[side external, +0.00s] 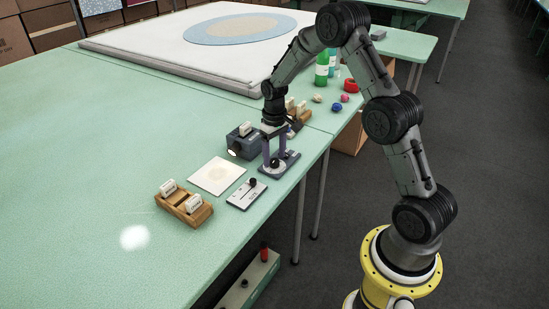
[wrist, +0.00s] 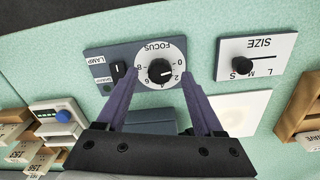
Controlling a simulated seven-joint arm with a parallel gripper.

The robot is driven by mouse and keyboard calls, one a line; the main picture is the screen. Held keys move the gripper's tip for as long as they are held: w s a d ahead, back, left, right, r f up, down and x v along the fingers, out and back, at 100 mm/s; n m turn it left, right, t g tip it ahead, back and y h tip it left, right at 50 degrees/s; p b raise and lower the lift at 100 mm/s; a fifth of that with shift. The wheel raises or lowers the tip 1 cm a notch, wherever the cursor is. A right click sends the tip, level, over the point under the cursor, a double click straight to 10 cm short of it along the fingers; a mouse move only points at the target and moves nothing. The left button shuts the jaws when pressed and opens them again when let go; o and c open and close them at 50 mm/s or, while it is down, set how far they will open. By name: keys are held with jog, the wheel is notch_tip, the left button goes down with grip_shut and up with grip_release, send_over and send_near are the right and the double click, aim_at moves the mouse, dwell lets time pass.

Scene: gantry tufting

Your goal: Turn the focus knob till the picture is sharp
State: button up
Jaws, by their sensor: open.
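The focus knob (wrist: 160,71) is black and round, on a white numbered dial of a grey panel marked FOCUS and LAMP, upside down in the wrist view. The knob's pointer reading is too small to be sure of. My gripper (wrist: 159,78) is open, its purple fingers on either side of the knob; contact cannot be told. In the side external view my gripper (side external: 275,158) is down over the grey panel (side external: 291,158). A dark projector (side external: 242,143) with a lit lens stands behind the panel. A blurred white light spot (side external: 134,238) lies on the green table.
A SIZE slider panel (side external: 247,193), a pale square card (side external: 217,175) and a wooden rack of labelled slides (side external: 184,205) lie nearby. Another slide rack (side external: 299,115), bottles (side external: 322,68) and small balls stand farther back. The left of the table is clear.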

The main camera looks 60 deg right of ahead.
jog(key=shift+f, duration=0.7)
grip_shut()
